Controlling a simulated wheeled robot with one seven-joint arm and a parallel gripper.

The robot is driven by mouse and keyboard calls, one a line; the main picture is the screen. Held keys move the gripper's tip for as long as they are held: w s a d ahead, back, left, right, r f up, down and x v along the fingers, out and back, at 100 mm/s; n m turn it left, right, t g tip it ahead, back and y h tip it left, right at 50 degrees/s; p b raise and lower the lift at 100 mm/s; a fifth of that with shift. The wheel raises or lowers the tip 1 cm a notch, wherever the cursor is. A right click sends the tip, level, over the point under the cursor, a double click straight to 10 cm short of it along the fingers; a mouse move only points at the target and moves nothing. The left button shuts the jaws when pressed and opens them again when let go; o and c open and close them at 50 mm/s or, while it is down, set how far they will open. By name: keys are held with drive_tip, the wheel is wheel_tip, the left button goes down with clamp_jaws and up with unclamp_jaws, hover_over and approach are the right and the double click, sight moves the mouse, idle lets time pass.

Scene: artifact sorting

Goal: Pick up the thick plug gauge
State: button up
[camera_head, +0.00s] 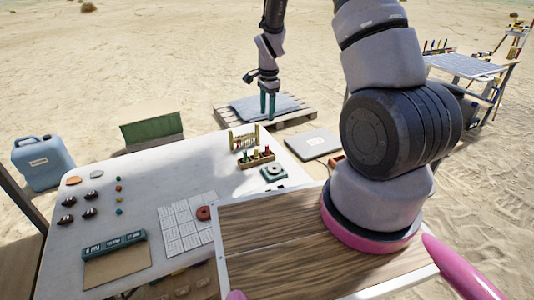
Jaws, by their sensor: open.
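A small wooden rack (257,161) with several short coloured pegs, red, green and dark, stands near the right end of the white table (150,205). These may be the plug gauges, but they are too small for me to tell which one is thick. My gripper (267,108) hangs pointing down, its two green fingers slightly apart and nothing seen between them. In the picture it is above the rack and clear of it, in front of the pallet.
A brass-coloured stand (244,137) is just behind the rack, and a green-grey device (273,172) is in front. A closed laptop (314,144) lies to the right. Small stones and beads lie left.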

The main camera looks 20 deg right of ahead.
hover_over(267, 145)
drive_tip(key=shift+m+g, duration=0.3)
drive_tip(key=shift+m, duration=0.1)
wheel_tip(267, 145, down, 10)
drive_tip(key=shift+s+f, duration=0.15)
drive_tip(key=shift+f, duration=3)
clamp_jaws()
